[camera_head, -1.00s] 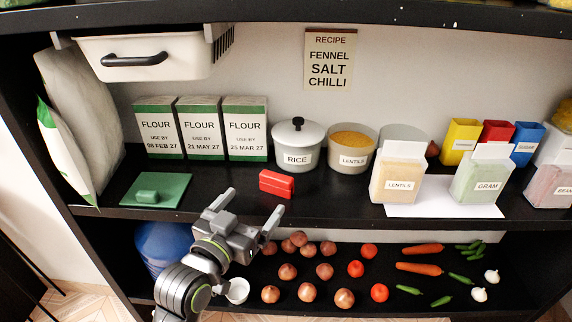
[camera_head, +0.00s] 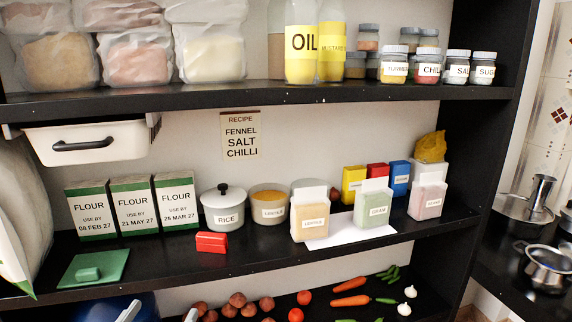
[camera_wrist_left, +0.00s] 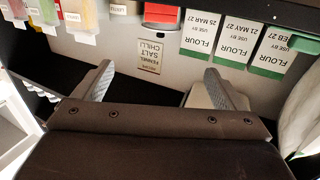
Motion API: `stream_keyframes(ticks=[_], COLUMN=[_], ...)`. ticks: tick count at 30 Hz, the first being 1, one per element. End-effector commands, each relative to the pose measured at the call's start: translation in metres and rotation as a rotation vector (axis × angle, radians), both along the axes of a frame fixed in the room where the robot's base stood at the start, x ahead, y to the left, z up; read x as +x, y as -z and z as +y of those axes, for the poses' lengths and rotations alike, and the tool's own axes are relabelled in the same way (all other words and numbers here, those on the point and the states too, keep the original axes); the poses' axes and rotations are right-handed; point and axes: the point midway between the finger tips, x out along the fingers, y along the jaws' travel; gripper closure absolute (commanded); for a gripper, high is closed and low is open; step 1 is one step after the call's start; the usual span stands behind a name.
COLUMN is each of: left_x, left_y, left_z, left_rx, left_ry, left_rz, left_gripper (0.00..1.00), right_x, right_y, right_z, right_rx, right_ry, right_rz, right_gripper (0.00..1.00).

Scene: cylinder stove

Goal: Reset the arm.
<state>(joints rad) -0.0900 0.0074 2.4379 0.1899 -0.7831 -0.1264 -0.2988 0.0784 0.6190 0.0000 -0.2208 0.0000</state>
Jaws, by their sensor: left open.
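A red block (camera_head: 211,242) sits on the shelf in front of the rice pot (camera_head: 222,212), apart from the gripper. The wrist view is upside down and shows the red block (camera_wrist_left: 161,13) at its top. My right gripper is not in view.
The middle shelf edge (camera_head: 260,268) lies above the fingertips. Flour boxes (camera_head: 134,207), a green board (camera_head: 93,268) and lentil and gram packs stand there. Onions (camera_head: 237,299) and other vegetables lie on the lower shelf. A white drawer (camera_head: 85,140) hangs at upper left.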

Motion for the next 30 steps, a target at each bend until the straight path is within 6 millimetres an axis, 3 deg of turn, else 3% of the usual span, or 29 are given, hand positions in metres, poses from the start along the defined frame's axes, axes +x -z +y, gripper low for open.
stream_keyframes(ticks=[11, 17, 20, 23, 26, 30], left_x=[0.023, 0.033, 0.034, 0.029, 0.014, -0.024], left_y=[0.071, 0.133, 0.177, 0.236, 0.303, 0.391], left_z=[0.008, 0.015, 0.02, 0.027, 0.036, 0.047], left_rx=[-0.001, 0.003, 0.006, 0.012, 0.021, 0.035], left_ry=[-0.025, -0.045, -0.059, -0.078, -0.098, -0.123], left_rz=[0.139, 0.254, 0.334, 0.44, 0.558, 0.721], left_gripper=[0.08, 0.08, 0.08, 0.08, 0.08, 0.08], right_x=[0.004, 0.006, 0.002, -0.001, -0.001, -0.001], right_y=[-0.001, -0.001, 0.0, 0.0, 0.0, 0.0], right_z=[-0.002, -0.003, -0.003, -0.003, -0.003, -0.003], right_rx=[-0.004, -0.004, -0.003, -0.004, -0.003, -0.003], right_ry=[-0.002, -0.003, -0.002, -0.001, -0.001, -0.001], right_rz=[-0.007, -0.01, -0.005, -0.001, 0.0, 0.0], right_gripper=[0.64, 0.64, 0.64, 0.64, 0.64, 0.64])
